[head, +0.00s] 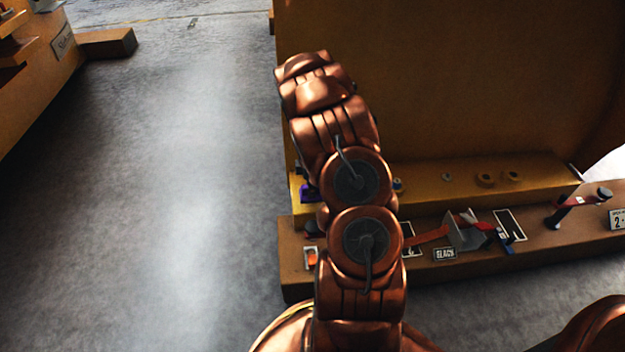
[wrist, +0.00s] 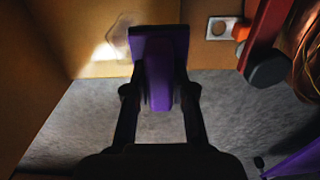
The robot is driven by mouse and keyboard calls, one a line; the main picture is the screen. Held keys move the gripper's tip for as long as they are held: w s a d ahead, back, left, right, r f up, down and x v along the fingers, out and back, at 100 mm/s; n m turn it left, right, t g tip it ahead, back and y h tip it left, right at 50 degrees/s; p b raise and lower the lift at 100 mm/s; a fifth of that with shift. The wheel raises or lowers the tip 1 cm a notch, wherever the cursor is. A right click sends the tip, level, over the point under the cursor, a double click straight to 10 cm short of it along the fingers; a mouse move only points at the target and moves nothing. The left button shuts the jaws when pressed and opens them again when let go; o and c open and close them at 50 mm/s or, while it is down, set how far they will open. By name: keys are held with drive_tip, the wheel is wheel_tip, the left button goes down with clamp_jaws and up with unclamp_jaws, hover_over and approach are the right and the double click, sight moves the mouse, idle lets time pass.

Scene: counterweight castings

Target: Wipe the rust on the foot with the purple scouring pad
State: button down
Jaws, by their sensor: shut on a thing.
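In the wrist view my gripper (wrist: 158,97) is shut on the purple scouring pad (wrist: 157,45), which has a broad end at the top and a narrower part between the fingers. The pad's far end is in front of a yellow-brown surface, which seems to be the foot (wrist: 90,65); I cannot tell whether they touch. A pale, irregular patch (wrist: 116,42) shows just left of the pad; I cannot tell whether it is the rust. In the head view my arm hides the gripper, and a bit of purple (head: 306,192) shows beside it at the yellow ledge (head: 540,174).
A brown lower step (head: 293,255) carries a white card with an orange piece (head: 312,258), a "SLACK" plate (head: 445,254) and a red-handled tool (head: 575,202). A tall yellow casting (head: 450,80) stands behind. Grey floor at left is clear.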

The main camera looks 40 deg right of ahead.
drive_tip(key=shift+r+p, duration=0.4)
drive_tip(key=shift+r, duration=1.05)
